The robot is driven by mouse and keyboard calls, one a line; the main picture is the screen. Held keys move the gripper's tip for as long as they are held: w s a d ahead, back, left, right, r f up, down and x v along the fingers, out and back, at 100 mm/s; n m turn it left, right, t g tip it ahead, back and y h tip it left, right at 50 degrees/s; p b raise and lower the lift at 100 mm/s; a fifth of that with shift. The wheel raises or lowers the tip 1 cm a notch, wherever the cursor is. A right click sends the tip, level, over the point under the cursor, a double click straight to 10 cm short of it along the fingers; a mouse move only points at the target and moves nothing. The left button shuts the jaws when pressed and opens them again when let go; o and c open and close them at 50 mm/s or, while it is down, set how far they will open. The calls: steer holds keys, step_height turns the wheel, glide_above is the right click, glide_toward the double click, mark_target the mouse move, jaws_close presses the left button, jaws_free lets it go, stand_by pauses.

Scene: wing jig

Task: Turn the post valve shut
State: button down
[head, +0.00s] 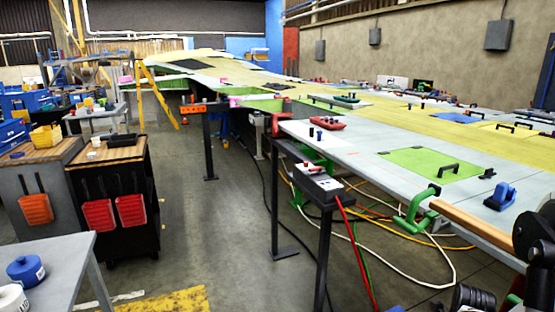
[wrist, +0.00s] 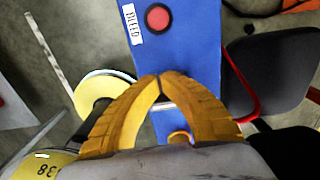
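My gripper (wrist: 160,80) shows in the wrist view as two yellow fingers whose tips meet in front of a blue panel. No clear object shows between the tips. The blue panel (wrist: 190,45) has a round red button (wrist: 158,18) and a white label (wrist: 131,23) that seems to read BLEED. A small pale bar (wrist: 166,104) and an orange ring (wrist: 179,137) show on or near the panel, inside the arch of the fingers. I cannot make out a valve handle for certain.
In the wrist view, a yellow disc (wrist: 92,92) is left of the fingers and a dark seat-like shape (wrist: 285,68) with a red hose is right. In the head view, the long wing (head: 375,150) fills the right; a black post (head: 323,250) stands beside it. Floor (head: 230,220) is open left of it.

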steer(key=shift+w+d, duration=0.35)
steer(key=shift+d, duration=0.1)
steer(key=shift+w+d, duration=0.1)
steer(key=shift+d, duration=0.1)
steer(key=shift+w+d, duration=0.1)
steer(key=shift+d, duration=0.4)
steer(key=shift+d, duration=0.1)
steer(key=shift+w, duration=0.2)
steer(key=shift+r, duration=0.15)
step_height(320, 180, up, 6)
steer(key=p, duration=0.4)
steer(key=shift+d, duration=0.15)
